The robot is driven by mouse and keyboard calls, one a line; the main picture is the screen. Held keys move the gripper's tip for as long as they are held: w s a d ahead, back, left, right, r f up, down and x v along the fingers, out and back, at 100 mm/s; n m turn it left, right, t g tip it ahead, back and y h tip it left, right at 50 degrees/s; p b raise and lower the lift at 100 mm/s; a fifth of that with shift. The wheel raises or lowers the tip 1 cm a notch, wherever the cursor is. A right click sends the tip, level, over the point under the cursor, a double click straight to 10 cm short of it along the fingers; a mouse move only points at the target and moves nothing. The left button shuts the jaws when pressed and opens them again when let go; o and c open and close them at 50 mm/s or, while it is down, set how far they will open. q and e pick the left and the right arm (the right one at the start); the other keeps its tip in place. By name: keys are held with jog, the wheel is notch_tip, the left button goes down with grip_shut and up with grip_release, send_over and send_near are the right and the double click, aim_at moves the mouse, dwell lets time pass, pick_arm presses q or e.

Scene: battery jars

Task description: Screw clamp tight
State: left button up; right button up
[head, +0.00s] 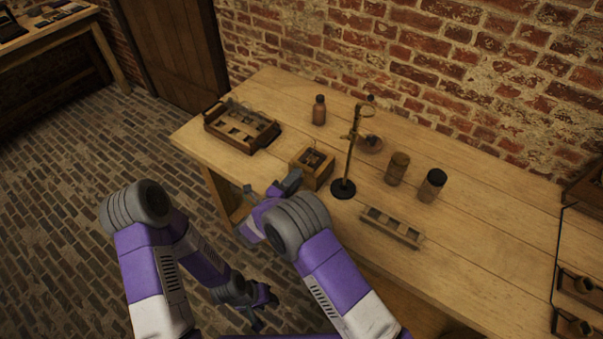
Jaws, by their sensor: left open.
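A retort stand with a round black base (343,189) and a thin upright rod (350,158) stands on the wooden table. A brass-coloured clamp fitting (350,136) sits high on the rod, with a ring or arm reaching right. Its screw is too small to make out. My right gripper (283,186) is at the table's front edge, beside the left side of a small open wooden box (312,166). Its fingertips are too small to tell whether they are open or shut. My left gripper (263,306) is open and low, in front of the table and away from it.
A wooden tray with compartments (242,127) is at the table's left end. A reddish bottle (319,110) stands behind the box. Two brown jars (397,168) (432,185) stand right of the stand. A slotted wooden rack (392,227) lies near the front edge. The right-hand tabletop is mostly clear.

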jog(key=shift+w+d, duration=0.3)
grip_shut()
